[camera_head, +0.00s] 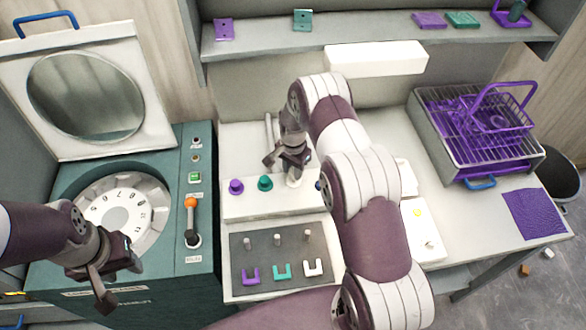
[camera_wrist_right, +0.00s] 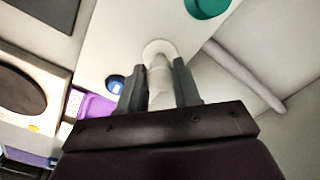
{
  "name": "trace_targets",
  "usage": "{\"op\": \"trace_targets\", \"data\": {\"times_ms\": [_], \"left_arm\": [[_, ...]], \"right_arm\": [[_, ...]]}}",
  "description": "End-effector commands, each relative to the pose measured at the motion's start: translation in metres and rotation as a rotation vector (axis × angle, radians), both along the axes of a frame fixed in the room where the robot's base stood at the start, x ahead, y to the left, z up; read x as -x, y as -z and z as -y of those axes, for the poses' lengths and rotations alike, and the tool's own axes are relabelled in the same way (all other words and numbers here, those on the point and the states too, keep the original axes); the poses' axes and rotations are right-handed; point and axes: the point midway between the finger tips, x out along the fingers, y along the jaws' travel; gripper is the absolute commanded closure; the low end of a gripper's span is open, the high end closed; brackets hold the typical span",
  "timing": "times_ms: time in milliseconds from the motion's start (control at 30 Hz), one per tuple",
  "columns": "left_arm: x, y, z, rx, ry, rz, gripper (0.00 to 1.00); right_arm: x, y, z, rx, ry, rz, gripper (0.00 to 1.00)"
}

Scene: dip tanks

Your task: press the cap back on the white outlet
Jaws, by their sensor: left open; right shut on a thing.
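The white outlet (camera_head: 294,181) is in the row on the pale panel, between the green and blue ones. In the right wrist view its round white flange (camera_wrist_right: 153,48) lies just beyond my fingertips. My right gripper (camera_head: 290,164) is above the outlet, pointing down, shut on a white cap (camera_wrist_right: 160,88). The cap's far end meets or overlaps the flange in the wrist view; I cannot tell whether it is seated. My right gripper also shows in that view (camera_wrist_right: 160,85). My left gripper (camera_head: 101,288) is open and empty, in front of the round dial.
The purple (camera_head: 236,187) and green (camera_head: 265,183) outlets stand to the left. A blue one (camera_wrist_right: 115,85) is close beside my right fingers. A dark tray (camera_head: 262,258) with pegs and coloured clips lies in front. A wire rack (camera_head: 460,130) stands at the right.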

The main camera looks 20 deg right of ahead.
Motion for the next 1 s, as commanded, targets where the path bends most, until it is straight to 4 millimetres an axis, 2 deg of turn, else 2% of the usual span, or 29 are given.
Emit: {"op": "trace_targets", "data": {"times_ms": [1000], "left_arm": [[0.0000,0.0064,0.0000,0.000,0.000,0.000,0.57]], "right_arm": [[-0.0001,0.0010,0.0000,0.000,0.000,0.000,0.96]]}}
